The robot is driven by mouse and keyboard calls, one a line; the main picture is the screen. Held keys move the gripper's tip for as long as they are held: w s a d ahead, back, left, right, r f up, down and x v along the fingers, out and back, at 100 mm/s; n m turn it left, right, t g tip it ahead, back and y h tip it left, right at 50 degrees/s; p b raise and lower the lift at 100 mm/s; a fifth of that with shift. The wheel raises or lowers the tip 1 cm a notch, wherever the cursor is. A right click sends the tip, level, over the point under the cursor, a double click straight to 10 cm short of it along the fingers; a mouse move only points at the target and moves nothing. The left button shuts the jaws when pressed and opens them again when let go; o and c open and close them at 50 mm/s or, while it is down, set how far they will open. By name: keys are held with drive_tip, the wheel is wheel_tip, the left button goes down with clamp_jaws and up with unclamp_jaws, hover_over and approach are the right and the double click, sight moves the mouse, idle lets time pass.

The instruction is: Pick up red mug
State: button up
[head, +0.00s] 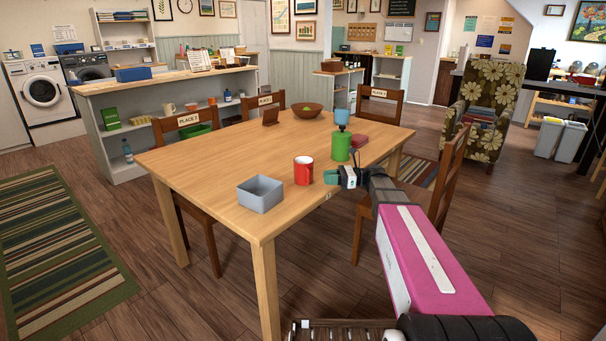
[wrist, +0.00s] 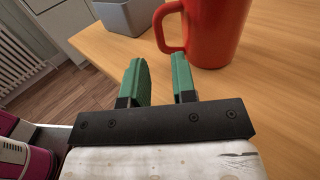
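The red mug (head: 303,170) stands upright on the wooden table (head: 215,160) near its front edge. In the wrist view the red mug (wrist: 218,32) is close ahead at upper right, its handle pointing left and partly in line with the right fingertip. My gripper (head: 333,177) is just to the right of the mug in the head view. In the wrist view my gripper (wrist: 158,75) has its two green fingers apart with nothing between them. Whether a fingertip touches the handle I cannot tell.
A grey square box (head: 260,194) sits left of the mug. A green canister (head: 341,147) with a blue cup (head: 342,117) above it stands behind my gripper. The table's left half is mostly clear.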

sight(305, 173)
drive_tip(key=shift+s+a, duration=0.15)
drive_tip(key=shift+a, duration=1.35)
drive_tip(key=shift+s+a, duration=0.15)
drive_tip(key=shift+a, duration=1.35)
clamp_jaws()
